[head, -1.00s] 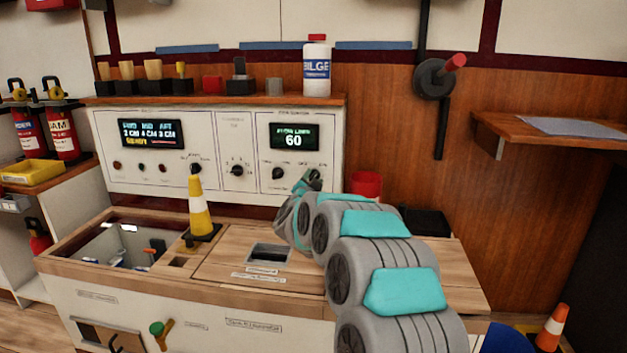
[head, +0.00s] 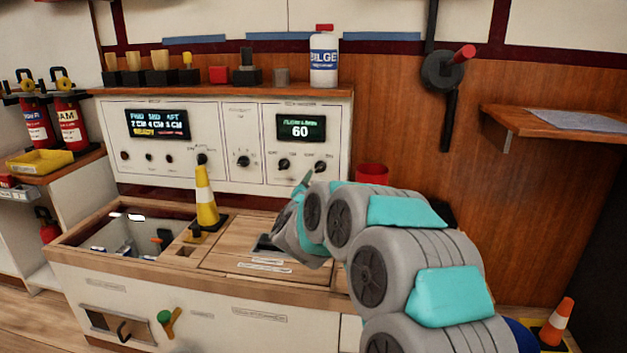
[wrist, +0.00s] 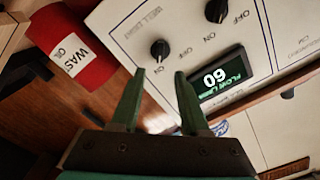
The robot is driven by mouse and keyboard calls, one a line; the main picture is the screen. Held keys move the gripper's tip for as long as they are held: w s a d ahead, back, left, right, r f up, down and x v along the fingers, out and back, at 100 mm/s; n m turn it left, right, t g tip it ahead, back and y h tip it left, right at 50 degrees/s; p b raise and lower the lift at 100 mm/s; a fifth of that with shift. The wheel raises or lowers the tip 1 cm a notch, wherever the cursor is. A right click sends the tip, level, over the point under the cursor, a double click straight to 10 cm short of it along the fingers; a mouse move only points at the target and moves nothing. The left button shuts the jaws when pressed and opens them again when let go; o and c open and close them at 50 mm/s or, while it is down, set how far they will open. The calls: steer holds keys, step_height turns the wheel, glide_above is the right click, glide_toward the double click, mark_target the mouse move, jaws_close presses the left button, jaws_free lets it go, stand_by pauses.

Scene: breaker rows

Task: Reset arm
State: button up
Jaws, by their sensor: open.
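My gripper (head: 306,178) is in front of the lower right part of the white control panel (head: 222,178), small and seen from behind in the head view. In the wrist view my gripper (wrist: 160,74) is open, with two dark green fingers apart and nothing between them. A black knob (wrist: 159,49) lies just beyond the fingertips, apart from them as far as I can tell. A second black knob (wrist: 216,10) is farther up. My grey and teal arm reaches in from the lower right of the head view.
The display (head: 301,127) reads 60. A yellow and white cone (head: 206,200) stands on the counter beside an open basin (head: 125,235). A red container (head: 372,173) is right of the panel. A bilge bottle (head: 324,60) stands on the shelf. A wooden ledge (head: 560,128) juts out at right.

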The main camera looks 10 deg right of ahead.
steer(key=s+a+n+g+y+p, duration=0.2)
steer(key=s+a+n+g+y, duration=0.25)
steer(key=s, duration=0.55)
steer(key=s+a+n+g+y+p, duration=0.25)
steer(key=s+a+n+y, duration=0.2)
steer(key=s, duration=0.45)
steer(key=s+d+f+n+g+h+p, duration=0.1)
steer(key=s+d+g, duration=0.3)
steer(key=s, duration=0.9)
steer(key=s+d+f+n+g+h+p, duration=0.1)
steer(key=s+d+g, duration=0.2)
steer(key=s, duration=1.1)
steer(key=s+d+f+g+h+p, duration=0.1)
steer(key=s+d+g, duration=0.3)
steer(key=s, duration=1)
steer(key=shift+s+d+f+n+g+p, duration=0.15)
steer(key=shift+d+f+n+g+p, duration=0.25)
steer(key=shift+f+g+p, duration=0.15)
